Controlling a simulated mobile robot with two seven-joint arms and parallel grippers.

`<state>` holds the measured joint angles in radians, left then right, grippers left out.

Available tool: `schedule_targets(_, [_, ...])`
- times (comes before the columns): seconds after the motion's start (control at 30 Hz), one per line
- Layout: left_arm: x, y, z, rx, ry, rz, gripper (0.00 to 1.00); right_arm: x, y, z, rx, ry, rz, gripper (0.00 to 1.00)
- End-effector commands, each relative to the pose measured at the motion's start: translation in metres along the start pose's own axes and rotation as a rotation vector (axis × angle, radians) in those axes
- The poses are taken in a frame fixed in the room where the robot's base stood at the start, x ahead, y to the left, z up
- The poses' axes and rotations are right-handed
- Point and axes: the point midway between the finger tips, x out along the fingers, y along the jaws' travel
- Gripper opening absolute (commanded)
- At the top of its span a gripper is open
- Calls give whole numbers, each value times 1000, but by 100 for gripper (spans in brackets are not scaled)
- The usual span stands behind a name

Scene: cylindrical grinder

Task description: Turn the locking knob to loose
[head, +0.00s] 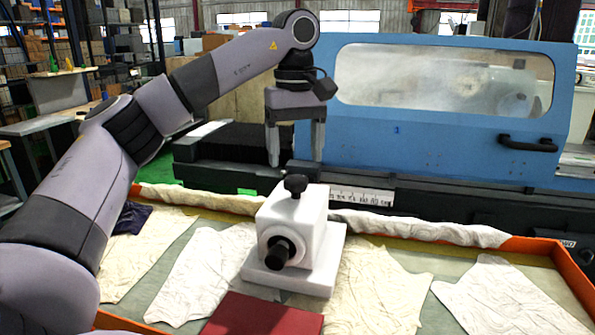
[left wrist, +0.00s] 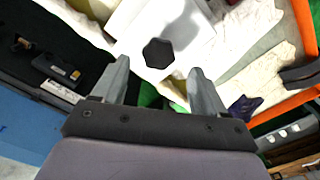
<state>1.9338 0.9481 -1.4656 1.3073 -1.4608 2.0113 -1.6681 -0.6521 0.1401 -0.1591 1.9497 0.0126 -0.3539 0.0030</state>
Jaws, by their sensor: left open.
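The locking knob (head: 295,184) is a black knob on a short stem on top of a white block-shaped fixture (head: 307,215). A black cylindrical part (head: 278,253) sticks out of the fixture's front face. My left gripper (head: 296,158) points down above and slightly behind the knob, with its two fingers wide apart and nothing between them. In the left wrist view the knob (left wrist: 158,53) shows as a black hexagon beyond the fingertips of the left gripper (left wrist: 160,75), apart from them. My right gripper is not in view.
The fixture stands in an orange-rimmed tray (head: 561,262) lined with white cloths (head: 200,270). A dark red block (head: 262,315) lies in front of it. The blue grinder (head: 450,140), with a window and black handle (head: 527,143), stands close behind.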

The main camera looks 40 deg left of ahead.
Motion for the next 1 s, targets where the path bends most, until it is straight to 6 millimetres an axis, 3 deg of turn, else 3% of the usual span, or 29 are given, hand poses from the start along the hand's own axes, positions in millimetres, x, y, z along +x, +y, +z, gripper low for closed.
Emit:
schedule_targets(0.43, [40, 1, 0, 1, -2, -1, 73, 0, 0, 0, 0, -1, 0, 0])
schedule_targets(0.93, [47, 1, 0, 0, 0, 1, 73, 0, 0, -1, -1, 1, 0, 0])
schedule_targets(0.97, [47, 1, 0, 0, 0, 1, 69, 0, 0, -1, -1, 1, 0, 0])
schedule_targets(1.0, [47, 1, 0, 0, 0, 1, 56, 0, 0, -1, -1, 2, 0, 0])
